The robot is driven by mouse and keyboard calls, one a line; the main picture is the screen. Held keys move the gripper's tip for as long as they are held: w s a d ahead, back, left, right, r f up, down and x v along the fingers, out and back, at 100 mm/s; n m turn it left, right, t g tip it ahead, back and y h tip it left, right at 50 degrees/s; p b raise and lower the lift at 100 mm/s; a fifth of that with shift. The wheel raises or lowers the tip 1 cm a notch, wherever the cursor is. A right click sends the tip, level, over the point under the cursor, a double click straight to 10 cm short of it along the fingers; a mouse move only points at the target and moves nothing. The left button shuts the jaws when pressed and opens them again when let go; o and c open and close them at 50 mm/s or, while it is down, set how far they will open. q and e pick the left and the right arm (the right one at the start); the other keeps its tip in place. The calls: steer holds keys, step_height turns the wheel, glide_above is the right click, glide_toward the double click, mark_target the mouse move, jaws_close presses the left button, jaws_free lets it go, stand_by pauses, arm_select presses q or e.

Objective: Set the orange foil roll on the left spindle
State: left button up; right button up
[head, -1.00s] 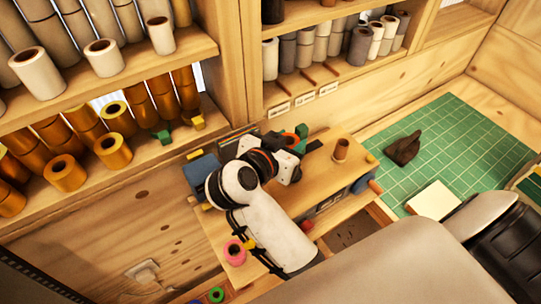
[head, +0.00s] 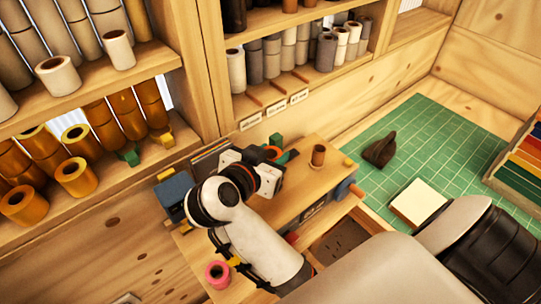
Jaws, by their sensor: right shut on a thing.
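My right gripper (head: 266,170) is over the wooden stand (head: 308,187), seen from behind and above. It is shut on the orange foil roll (head: 273,152), of which only a small orange ring shows past the white gripper body. A brown upright cylinder (head: 318,154) stands on the stand's top, to the right of the gripper. The left spindle is not clearly visible; the gripper and arm cover that side of the stand. I cannot tell whether the roll touches a spindle. My left gripper is not in view.
Shelves with gold rolls (head: 76,177) and grey rolls (head: 254,63) stand behind. A pink roll (head: 217,274) is at the stand's near left. A green mat (head: 425,140) with a dark brown object (head: 380,151) and a pale pad (head: 418,203) lies to the right.

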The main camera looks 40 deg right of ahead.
steer(key=shift+f+b, duration=0.7)
steer(key=shift+b, duration=0.05)
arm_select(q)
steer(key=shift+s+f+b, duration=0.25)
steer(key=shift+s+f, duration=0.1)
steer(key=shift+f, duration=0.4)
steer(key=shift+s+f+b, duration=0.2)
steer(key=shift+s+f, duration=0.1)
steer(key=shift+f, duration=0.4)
arm_select(e)
steer(key=shift+f, duration=1.8)
steer(key=o, duration=1.1)
steer(key=p+v, duration=0.5)
steer(key=v, duration=0.1)
steer(key=shift+r, duration=0.25)
steer(key=shift+s+a+r+p, duration=0.1)
steer(key=shift+s+a+p, duration=0.25)
steer(key=shift+a, duration=0.25)
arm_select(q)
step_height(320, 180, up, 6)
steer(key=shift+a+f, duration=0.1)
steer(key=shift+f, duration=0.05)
